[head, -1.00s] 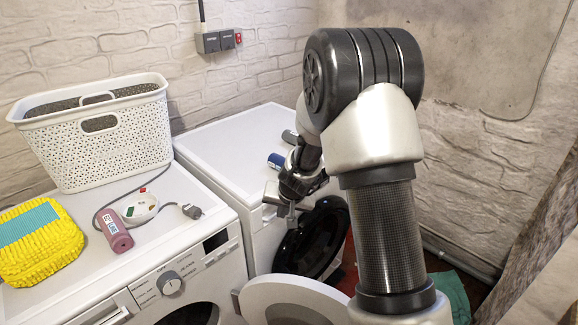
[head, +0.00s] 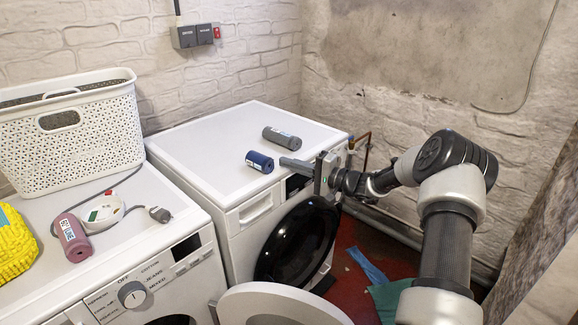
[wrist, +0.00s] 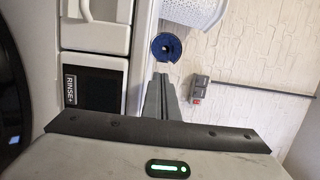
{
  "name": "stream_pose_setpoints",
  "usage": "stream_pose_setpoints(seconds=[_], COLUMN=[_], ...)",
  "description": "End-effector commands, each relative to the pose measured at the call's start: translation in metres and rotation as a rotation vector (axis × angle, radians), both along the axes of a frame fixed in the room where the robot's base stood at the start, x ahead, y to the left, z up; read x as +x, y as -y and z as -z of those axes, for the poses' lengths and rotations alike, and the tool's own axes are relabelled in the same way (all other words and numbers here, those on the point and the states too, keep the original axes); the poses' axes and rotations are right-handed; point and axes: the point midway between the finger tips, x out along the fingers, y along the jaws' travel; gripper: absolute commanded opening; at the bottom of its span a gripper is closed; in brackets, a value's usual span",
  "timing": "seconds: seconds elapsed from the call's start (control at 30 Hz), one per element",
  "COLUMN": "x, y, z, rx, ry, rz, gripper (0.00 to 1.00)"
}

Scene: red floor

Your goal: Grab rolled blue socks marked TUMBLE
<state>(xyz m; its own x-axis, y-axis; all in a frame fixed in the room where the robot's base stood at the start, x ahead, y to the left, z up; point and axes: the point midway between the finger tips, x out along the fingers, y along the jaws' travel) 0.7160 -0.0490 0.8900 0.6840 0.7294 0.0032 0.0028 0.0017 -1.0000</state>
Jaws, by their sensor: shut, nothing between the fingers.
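The rolled blue socks (head: 259,161) lie on top of the right-hand white machine, near its front edge. A pale label shows on them, but I cannot read it. In the wrist view, the round end of the blue roll (wrist: 166,47) shows just beyond my fingertips. My gripper (head: 284,162) is shut and empty, reaching in from the right at the machine's front edge. The grey fingers (wrist: 160,80) lie together and point toward the roll. In the head view the tips look close to its right end; I cannot tell whether they touch.
A grey roll (head: 281,138) lies behind the blue one. A pink roll (head: 72,238), a power strip (head: 103,212) and a white basket (head: 75,135) are on the left machine (head: 150,245). The right machine's top (head: 200,135) is mostly clear.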

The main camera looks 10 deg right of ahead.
Motion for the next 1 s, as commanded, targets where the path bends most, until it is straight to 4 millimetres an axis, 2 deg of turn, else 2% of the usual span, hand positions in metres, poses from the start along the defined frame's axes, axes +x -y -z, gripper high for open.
stream_pose_setpoints(seconds=[0.2, 0.4, 1.0], x=[0.028, 0.044, 0.048], y=[-0.032, -0.048, -0.052], z=[0.002, 0.001, 0.002], rx=[-0.001, -0.001, -0.002], ry=[0.000, -0.001, -0.002], rz=[-0.004, -0.001, -0.001], gripper=[0.00, 0.00, 0.00])
